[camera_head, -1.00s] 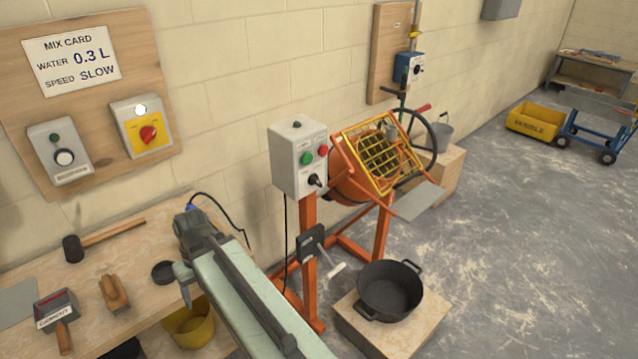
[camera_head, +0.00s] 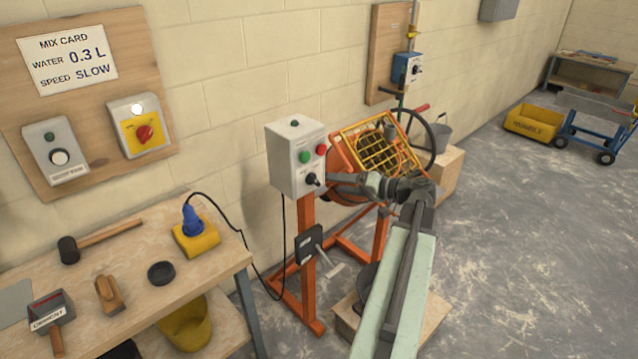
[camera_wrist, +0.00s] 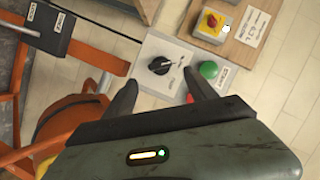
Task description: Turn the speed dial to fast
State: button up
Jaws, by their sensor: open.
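The speed dial (camera_head: 313,179) is a black knob low on the front of the grey control box (camera_head: 287,160). In the wrist view the dial (camera_wrist: 160,65) shows between my fingertips, with small unreadable markings beside it. My gripper (camera_head: 332,182) is open in front of the dial, one finger to each side in the wrist view (camera_wrist: 161,77). I cannot tell whether the fingers touch it. The dial's exact setting is too small to tell. The mix card (camera_head: 66,53) on the wall board reads water 0.3 L and speed SLOW.
A green button (camera_head: 304,156) and a red button (camera_head: 321,149) sit above the dial. The orange mixer (camera_head: 374,150) with its yellow grille stands just right of the box, behind my arm. A workbench (camera_head: 130,270) with tools is at the left. Open floor lies at the right.

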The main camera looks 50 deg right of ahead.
aim_at(318, 182)
jog(key=b+x, duration=0.1)
jog(key=x, duration=0.6)
jog(key=shift+w+a+f, duration=0.1)
jog(key=shift+w+f, duration=0.05)
jog(key=shift+w, duration=0.1)
jog(key=shift+c, duration=0.3)
jog(key=c, duration=1.3)
jog(key=shift+b, duration=0.35)
